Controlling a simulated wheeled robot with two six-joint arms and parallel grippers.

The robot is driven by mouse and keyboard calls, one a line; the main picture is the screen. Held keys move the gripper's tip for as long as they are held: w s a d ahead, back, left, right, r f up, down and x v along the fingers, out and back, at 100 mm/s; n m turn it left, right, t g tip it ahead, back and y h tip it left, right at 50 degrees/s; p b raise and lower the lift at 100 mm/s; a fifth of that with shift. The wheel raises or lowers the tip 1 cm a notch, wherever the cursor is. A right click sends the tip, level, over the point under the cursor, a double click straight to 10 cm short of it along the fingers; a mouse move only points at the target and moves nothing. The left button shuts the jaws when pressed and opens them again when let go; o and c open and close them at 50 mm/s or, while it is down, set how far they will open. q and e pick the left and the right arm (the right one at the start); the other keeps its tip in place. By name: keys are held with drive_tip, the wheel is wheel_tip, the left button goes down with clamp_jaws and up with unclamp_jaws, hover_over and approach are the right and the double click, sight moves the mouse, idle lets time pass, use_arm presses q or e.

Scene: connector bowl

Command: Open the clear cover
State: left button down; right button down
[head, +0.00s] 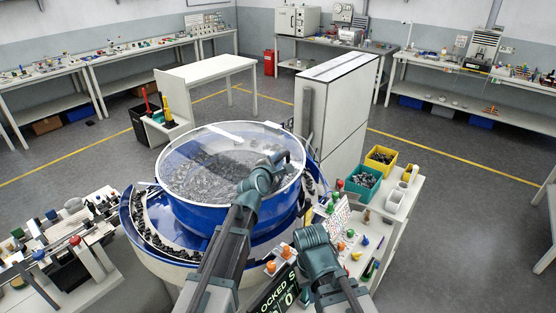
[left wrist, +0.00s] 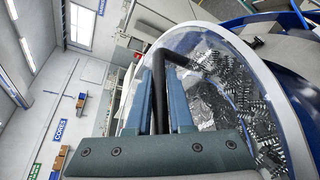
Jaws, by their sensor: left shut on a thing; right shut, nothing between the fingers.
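The clear cover (head: 215,150) is a round transparent disc with a pale rim over the blue feeder bowl (head: 205,207). Grey metal parts show through it. My left gripper (head: 277,160) is at the cover's right side in the head view. In the left wrist view its fingers (left wrist: 160,100) are shut on a dark handle (left wrist: 172,57) of the cover. I cannot tell whether the cover is lifted. My right gripper (head: 308,238) is shut and empty, right of the bowl's front.
A tall white cabinet (head: 335,115) stands behind the bowl. A side table at right holds a yellow bin (head: 380,158), a green bin (head: 363,181) and small coloured parts near my right gripper. A cluttered bench (head: 70,240) is at left. Open floor lies farther right.

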idle(0.4)
use_arm(q)
drive_tip(key=w+d+r+g+y+p, duration=0.1)
drive_tip(key=r+p, duration=0.4)
drive_tip(key=p, duration=0.5)
drive_tip(key=w+d+r+m+g+y+p, duration=0.1)
drive_tip(key=w+d+r+g+p, duration=0.1)
drive_tip(key=r+p, duration=0.4)
drive_tip(key=w+g+p, duration=0.1)
drive_tip(key=g+p, duration=0.1)
drive_tip(key=p, duration=0.2)
drive_tip(key=shift+w+r+p, duration=0.2)
drive_tip(key=shift+w+p, duration=0.05)
drive_tip(key=shift+p, duration=0.05)
drive_tip(key=c, duration=0.8)
unclamp_jaws()
